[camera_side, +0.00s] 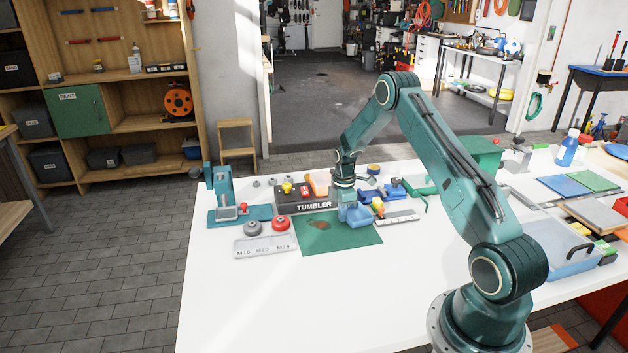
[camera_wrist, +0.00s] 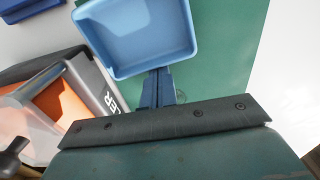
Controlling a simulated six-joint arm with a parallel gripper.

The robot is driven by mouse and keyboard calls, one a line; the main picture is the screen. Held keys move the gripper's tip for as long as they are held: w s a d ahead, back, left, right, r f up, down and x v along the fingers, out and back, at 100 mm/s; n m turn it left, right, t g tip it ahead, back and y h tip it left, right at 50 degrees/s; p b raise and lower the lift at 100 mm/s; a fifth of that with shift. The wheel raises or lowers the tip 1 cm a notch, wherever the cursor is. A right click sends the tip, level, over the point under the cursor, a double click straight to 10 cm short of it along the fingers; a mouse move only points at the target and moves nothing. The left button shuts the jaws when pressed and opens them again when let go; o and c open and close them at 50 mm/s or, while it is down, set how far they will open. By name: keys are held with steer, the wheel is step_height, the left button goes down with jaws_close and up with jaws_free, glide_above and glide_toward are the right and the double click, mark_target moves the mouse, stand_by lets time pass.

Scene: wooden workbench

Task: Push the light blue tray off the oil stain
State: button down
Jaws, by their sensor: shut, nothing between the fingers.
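The light blue tray (camera_side: 359,214) is a small open box at the far right part of the green mat (camera_side: 352,238). The tray looks empty in the wrist view (camera_wrist: 140,35). The brown oil stain (camera_side: 319,224) shows on the mat to the left of the tray, with a gap of green between them in the side view. My gripper (camera_side: 343,213) is low beside the tray. In the wrist view its shut fingers (camera_wrist: 158,76) point at the tray's near wall; I cannot tell if they touch it.
The black TUMBLER box (camera_side: 305,206), holding orange and yellow things, stands close behind the mat and my gripper. Red and grey round parts (camera_side: 281,223) and a labelled plate (camera_side: 265,246) lie to the left. A steel strip (camera_side: 398,218) lies right. The front of the bench is clear.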

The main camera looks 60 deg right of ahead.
steer(key=shift+w+a, duration=0.4)
steer(key=shift+w, duration=0.05)
steer(key=shift+w+a+r, duration=0.25)
steer(key=shift+w+a, duration=0.7)
steer(key=shift+a, duration=0.05)
step_height(320, 180, up, 10)
steer(key=shift+f, duration=0.25)
steer(key=s+a+r+m+t, duration=0.15)
steer(key=s+a+r, duration=0.25)
steer(key=a+r, duration=0.6)
steer(key=s+a+r+m+t, duration=0.1)
steer(key=s+a+r+m, duration=0.25)
steer(key=a+r, duration=0.6)
steer(key=s+a+r+m+t, duration=0.1)
steer(key=s+a, duration=0.4)
steer(key=s, duration=0.5)
steer(key=s+a+r+m+t, duration=0.2)
steer(key=s+a+r+m, duration=0.1)
steer(key=s, duration=0.7)
steer(key=shift+s+a+r, duration=0.2)
steer(key=shift+a+r, duration=0.2)
steer(key=shift+a, duration=0.5)
